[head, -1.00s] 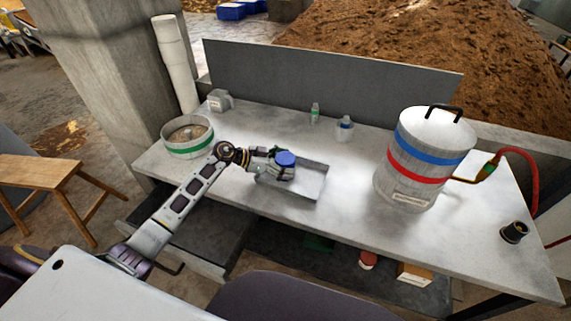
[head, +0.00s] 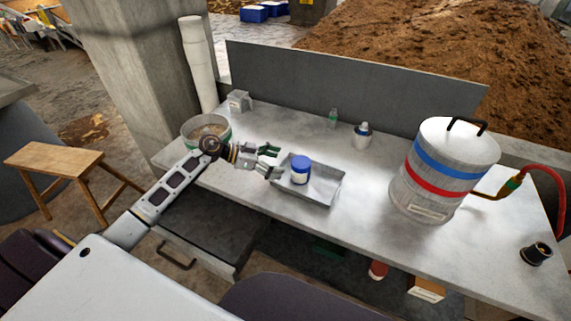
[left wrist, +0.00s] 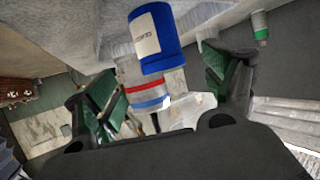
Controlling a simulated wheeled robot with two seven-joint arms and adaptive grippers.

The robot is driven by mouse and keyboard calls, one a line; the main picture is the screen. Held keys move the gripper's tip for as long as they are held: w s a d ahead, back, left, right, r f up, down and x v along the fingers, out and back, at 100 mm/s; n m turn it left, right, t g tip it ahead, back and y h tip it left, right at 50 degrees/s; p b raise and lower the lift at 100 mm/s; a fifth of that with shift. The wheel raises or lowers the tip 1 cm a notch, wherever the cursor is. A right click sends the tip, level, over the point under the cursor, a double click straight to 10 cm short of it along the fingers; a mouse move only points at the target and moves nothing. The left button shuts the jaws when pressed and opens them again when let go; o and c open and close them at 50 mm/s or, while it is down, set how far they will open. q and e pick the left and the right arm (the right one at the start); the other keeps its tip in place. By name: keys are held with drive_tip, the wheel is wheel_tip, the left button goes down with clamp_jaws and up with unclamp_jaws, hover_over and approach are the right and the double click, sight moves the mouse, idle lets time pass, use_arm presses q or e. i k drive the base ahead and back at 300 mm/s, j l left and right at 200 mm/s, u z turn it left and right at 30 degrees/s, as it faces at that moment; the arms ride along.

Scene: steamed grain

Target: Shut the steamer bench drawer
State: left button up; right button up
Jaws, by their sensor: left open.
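The steamer bench drawer (head: 202,246) sticks out from under the bench's left front, with a dark handle (head: 176,258) on its front. My left arm passes over it and hides part of it. My left gripper (head: 276,162) is open and empty above the bench top, at the left edge of a grey metal tray (head: 327,195). The left wrist view shows both spread green-padded fingers (left wrist: 165,95) and the blue-and-white jar (left wrist: 155,40). My right gripper is out of view.
A large steamer pot (head: 443,170) with blue and red bands stands on the right of the bench (head: 385,220). A green-banded grain pot (head: 222,137) stands behind my left arm. A wooden stool (head: 62,160) stands left of the bench. Small bottles stand at the back.

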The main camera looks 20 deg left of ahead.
sight(219, 234)
drive_tip(key=u, duration=2.05)
